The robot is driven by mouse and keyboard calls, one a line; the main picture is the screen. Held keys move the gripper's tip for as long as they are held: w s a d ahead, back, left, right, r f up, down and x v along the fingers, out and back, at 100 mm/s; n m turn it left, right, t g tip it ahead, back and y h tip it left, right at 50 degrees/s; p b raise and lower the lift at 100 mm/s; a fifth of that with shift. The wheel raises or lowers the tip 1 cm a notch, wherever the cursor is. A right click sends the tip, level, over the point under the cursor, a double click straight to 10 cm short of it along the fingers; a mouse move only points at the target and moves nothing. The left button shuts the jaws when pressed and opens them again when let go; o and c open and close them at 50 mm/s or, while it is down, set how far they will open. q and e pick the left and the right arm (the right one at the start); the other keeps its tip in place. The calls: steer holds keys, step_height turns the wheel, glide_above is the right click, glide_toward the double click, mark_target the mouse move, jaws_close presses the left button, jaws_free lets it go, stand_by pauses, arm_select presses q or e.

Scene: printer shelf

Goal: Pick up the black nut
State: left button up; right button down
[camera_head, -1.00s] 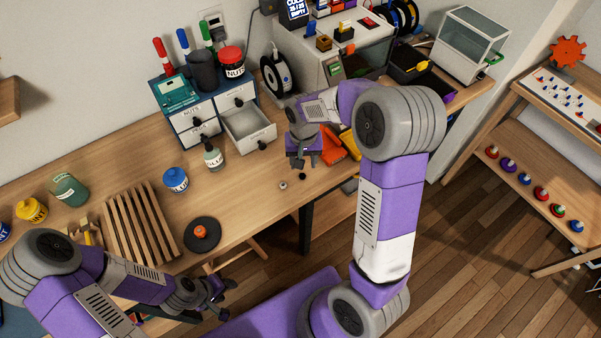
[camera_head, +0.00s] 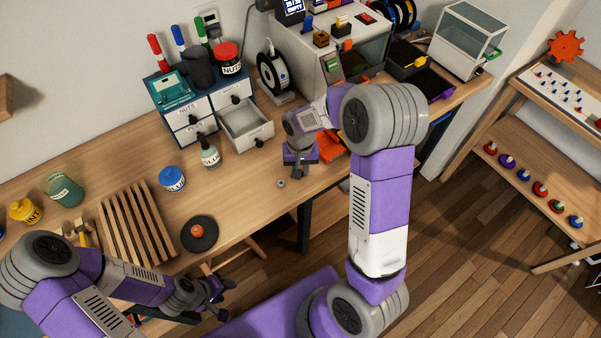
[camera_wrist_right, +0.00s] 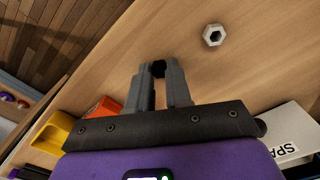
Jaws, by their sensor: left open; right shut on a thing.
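The black nut (camera_wrist_right: 158,68) sits between the fingertips of my right gripper (camera_wrist_right: 157,77) in the right wrist view, and the fingers are shut on it. In the head view my right gripper (camera_head: 298,174) points down at the front part of the workbench, where its fingers hide the nut. I cannot tell whether the nut still touches the bench. A silver hex nut (camera_wrist_right: 214,35) lies apart from the fingers; it also shows in the head view (camera_head: 280,183). My left gripper (camera_head: 227,297) is open and empty in front of the bench.
The workbench (camera_head: 245,200) is clear around the silver nut. An open drawer (camera_head: 246,127), a glue bottle (camera_head: 209,154) and a blue jar (camera_head: 172,179) stand left of my right gripper. Orange bins (camera_head: 328,147) are close on its right. A slatted wooden rack (camera_head: 137,225) stands further left.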

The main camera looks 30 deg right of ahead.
step_height(320, 180, up, 10)
steer(key=p, duration=0.2)
stand_by(0.4)
stand_by(0.7)
